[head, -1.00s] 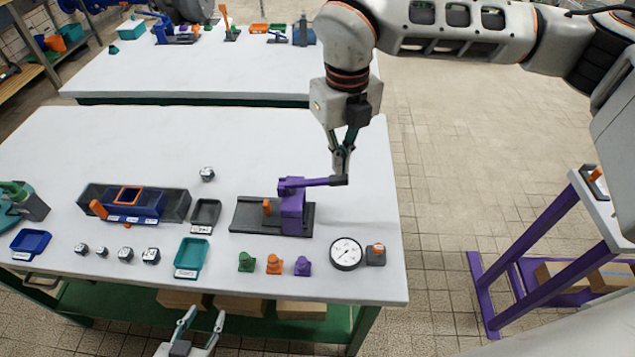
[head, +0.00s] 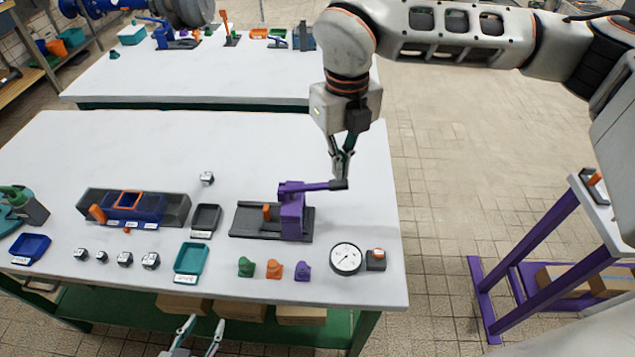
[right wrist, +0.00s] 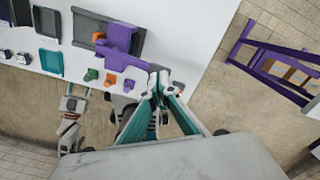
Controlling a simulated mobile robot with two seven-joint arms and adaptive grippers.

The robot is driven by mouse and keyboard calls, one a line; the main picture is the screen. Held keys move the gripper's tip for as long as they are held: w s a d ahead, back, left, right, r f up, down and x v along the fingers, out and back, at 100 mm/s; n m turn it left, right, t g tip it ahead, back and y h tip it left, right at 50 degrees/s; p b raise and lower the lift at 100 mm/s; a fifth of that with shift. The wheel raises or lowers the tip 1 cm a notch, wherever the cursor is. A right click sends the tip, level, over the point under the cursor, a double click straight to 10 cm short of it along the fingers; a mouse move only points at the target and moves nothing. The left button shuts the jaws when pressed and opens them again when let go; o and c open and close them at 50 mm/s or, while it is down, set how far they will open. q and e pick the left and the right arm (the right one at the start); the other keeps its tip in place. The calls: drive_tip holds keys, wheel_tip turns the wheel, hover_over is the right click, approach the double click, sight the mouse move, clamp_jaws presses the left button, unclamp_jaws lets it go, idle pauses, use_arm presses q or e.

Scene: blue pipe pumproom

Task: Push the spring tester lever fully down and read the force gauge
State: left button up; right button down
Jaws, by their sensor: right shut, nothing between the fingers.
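The spring tester (head: 292,222) is a purple stand on a dark base plate near the right side of the front table. Its purple lever (head: 315,187) sticks out to the right, roughly level, with a dark grip at its end. My right gripper (head: 341,177) is shut and empty, fingertips down at the grip; it seems to touch it from above. In the right wrist view the closed fingertips (right wrist: 159,75) cover the lever's end. The round white force gauge (head: 346,258) lies in front of the tester; its reading is too small to tell. My left gripper (head: 200,335) is open below the table's front edge.
A dark box with an orange button (head: 376,259) sits beside the gauge. Green, orange and purple small pieces (head: 274,269) stand left of it. A teal tray (head: 191,263), a black tray (head: 205,219) and a blue fixture (head: 134,206) lie further left.

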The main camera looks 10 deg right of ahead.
sight(339, 187)
drive_tip(key=shift+f, duration=0.2)
idle(0.3)
drive_tip(key=shift+f+b, duration=1.8)
drive_tip(key=shift+f, duration=1)
drive_tip(key=shift+f+b, duration=0.45)
drive_tip(key=shift+f, duration=0.6)
